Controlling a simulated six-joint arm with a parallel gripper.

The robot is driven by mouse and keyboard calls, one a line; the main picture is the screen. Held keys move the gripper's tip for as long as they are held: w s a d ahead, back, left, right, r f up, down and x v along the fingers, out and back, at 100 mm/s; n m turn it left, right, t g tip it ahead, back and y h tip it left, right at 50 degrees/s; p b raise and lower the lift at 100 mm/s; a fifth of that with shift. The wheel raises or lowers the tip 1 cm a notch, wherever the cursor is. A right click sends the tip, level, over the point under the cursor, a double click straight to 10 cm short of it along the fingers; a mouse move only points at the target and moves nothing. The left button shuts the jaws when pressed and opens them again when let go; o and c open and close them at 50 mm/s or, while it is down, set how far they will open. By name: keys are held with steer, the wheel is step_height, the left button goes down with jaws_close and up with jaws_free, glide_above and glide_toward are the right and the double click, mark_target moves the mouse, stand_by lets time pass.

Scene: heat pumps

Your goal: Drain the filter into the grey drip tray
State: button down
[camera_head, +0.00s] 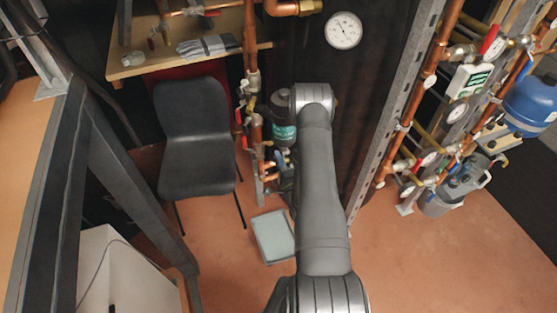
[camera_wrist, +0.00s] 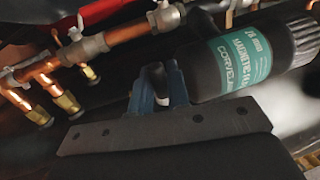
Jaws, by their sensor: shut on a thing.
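The filter (camera_wrist: 245,55) is a dark cylinder with a teal label, lying slanted across the upper right of the wrist view. In the head view the filter (camera_head: 283,118) stands upright by the copper pipes, partly behind my arm. My gripper (camera_wrist: 158,82) shows two blue fingers close beside the filter's end. They are shut on a small part that they mostly hide; I cannot tell exactly what it is. The grey drip tray (camera_head: 273,236) lies flat on the floor below, left of my arm. I cannot see any water in it.
A dark chair (camera_head: 196,130) stands left of the pipes. Copper pipes with brass fittings (camera_wrist: 66,103) run close to my gripper in the wrist view. A pipe rack with a blue vessel (camera_head: 532,103) stands at the right.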

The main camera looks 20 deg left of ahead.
steer(key=c, duration=1.5)
jaws_free()
steer(key=shift+n, duration=0.3)
steer(key=n, duration=0.1)
steer(key=f+n, duration=0.1)
steer(key=n, duration=0.1)
steer(key=n+g, duration=0.1)
steer(key=n, duration=0.1)
steer(key=shift+w+d+f+y, duration=0.15)
steer(key=shift+f+y, duration=0.15)
steer(key=shift+y, duration=0.1)
steer(key=s+d+n+g, duration=0.1)
steer(key=s+d+n, duration=0.1)
steer(key=d+n, duration=0.2)
steer(key=s+d+f+n+g, duration=0.1)
steer(key=s+d+n, duration=0.2)
steer(key=d, duration=0.4)
steer(key=s+d+f+n, duration=0.1)
steer(key=s+d+n, duration=0.1)
steer(key=d+n, duration=0.3)
steer(key=shift+s+d+f+n+g+h, duration=0.2)
steer(key=shift+s+d+n+g+h, duration=0.1)
steer(key=shift+g, duration=0.1)
steer(key=shift+o, duration=0.3)
